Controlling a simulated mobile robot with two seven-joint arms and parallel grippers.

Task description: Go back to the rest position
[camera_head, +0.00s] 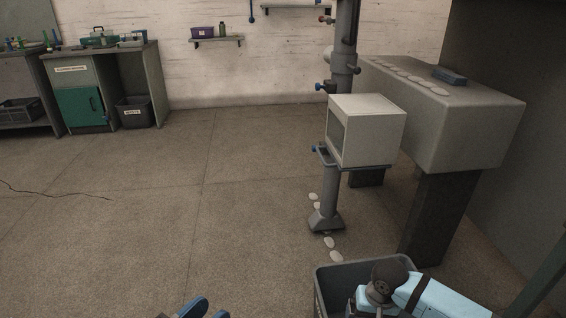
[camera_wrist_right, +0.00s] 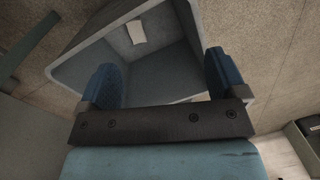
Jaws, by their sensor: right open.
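My left gripper (camera_head: 207,310) shows only as two blue fingertips at the bottom edge of the head view, a little apart, with nothing seen between them. The rest of it is out of frame. My right arm, pale blue with a dark joint, comes in at the lower right of the head view, in front of and over a grey bin (camera_head: 318,284). My right gripper (camera_wrist_right: 163,80) shows in the right wrist view with its two blue fingers wide apart and empty. The open grey bin (camera_wrist_right: 68,72) lies beyond the fingers, with a pale flat piece (camera_wrist_right: 137,33) inside.
A grey post (camera_head: 329,190) carries a box (camera_head: 372,128) on a shelf. A large grey machine body (camera_head: 470,125) stands to the right on dark legs. Pale round discs (camera_head: 329,243) lie on the floor by the post's foot. Workbenches (camera_head: 85,75) stand far left. The floor at centre left is clear.

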